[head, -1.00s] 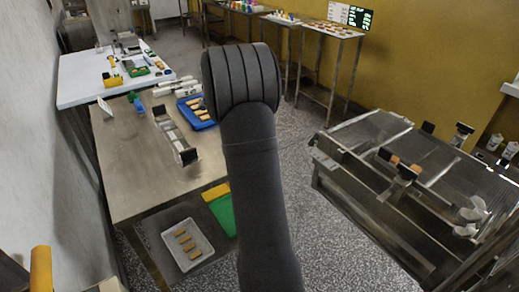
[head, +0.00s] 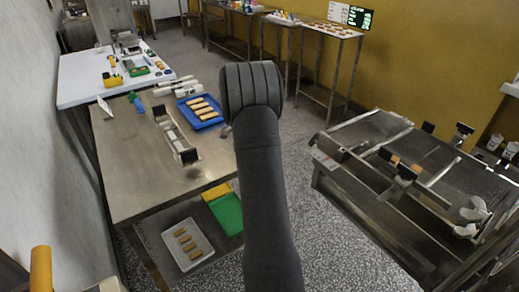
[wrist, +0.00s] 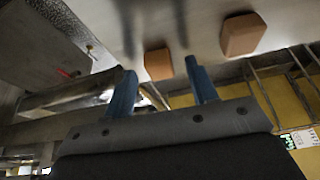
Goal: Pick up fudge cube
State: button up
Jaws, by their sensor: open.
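Two brown fudge cubes show in the wrist view: one (wrist: 158,64) near the middle, the other (wrist: 242,35) larger and further right. They rest on a grey metal surface. My gripper (wrist: 159,66) is open with two blue fingers, and the middle cube appears between the fingertips. Whether the fingers are level with the cube or touching it I cannot tell. In the head view small brown pieces, (head: 395,160) and (head: 416,168), show among black parts on the metal machine (head: 440,150) at right.
A steel table (head: 150,180) at left holds a blue tray (head: 222,121) of brown bars. A grey tray (head: 205,245) of bars and a green tray (head: 229,214) lie lower down. Black upright parts (head: 462,130) stand on the machine.

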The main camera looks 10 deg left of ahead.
jog(key=shift+d+f, duration=0.1)
jog(key=shift+f, duration=0.15)
jog(key=c, duration=0.9)
jog(key=shift+o, duration=0.2)
jog(key=shift+r, duration=0.45)
jog(key=r, duration=0.3)
jog(key=shift+d+r, duration=0.2)
jog(key=shift+r, duration=0.15)
jog(key=s+d+r, duration=0.3)
jog(key=d+r, duration=0.3)
jog(key=d, duration=0.5)
jog(key=shift+r, duration=0.25)
